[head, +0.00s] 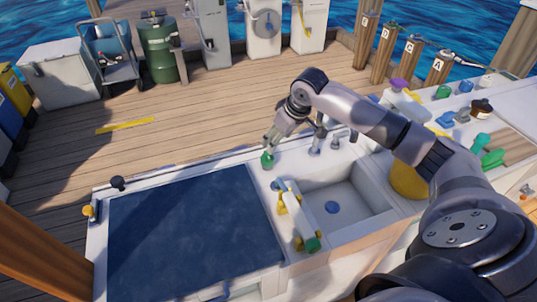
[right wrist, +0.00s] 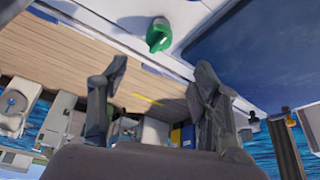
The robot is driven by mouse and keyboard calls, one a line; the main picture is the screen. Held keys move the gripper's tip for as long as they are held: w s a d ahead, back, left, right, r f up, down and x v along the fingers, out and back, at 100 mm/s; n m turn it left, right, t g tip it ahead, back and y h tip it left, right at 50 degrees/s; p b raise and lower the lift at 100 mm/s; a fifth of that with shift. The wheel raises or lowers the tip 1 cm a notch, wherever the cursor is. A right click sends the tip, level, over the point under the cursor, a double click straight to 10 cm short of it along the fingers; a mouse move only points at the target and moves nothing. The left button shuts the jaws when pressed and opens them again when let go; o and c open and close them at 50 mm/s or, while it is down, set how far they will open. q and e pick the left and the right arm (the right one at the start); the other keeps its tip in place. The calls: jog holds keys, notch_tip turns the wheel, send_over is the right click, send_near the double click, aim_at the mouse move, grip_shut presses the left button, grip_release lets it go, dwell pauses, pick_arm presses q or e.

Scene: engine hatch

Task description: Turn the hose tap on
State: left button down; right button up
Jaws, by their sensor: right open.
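A small green tap handle (head: 267,160) stands on the white counter edge between the dark blue hatch cover and the sink. It also shows in the right wrist view (right wrist: 158,35), beyond the fingertips and roughly centred between them. My right gripper (head: 271,140) is just above and behind the green handle in the head view. In the right wrist view its two fingers (right wrist: 160,68) are spread apart with nothing between them, and a gap seems to separate them from the handle. My left gripper is not in view.
A sink (head: 350,200) with metal faucets behind it lies right of the handle. A white bar with yellow fittings and a green end (head: 313,244) lies at its left side. The dark blue hatch cover (head: 185,235) is flat and clear. Open wooden deck (head: 190,120) lies behind.

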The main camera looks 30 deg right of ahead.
send_near(269, 156)
jog(key=x, duration=0.9)
jog(key=shift+w+a+f, duration=0.1)
jog(key=shift+w+f, duration=0.2)
jog(key=shift+f, duration=0.25)
jog(key=shift+c, duration=0.2)
jog(key=c, duration=1.1)
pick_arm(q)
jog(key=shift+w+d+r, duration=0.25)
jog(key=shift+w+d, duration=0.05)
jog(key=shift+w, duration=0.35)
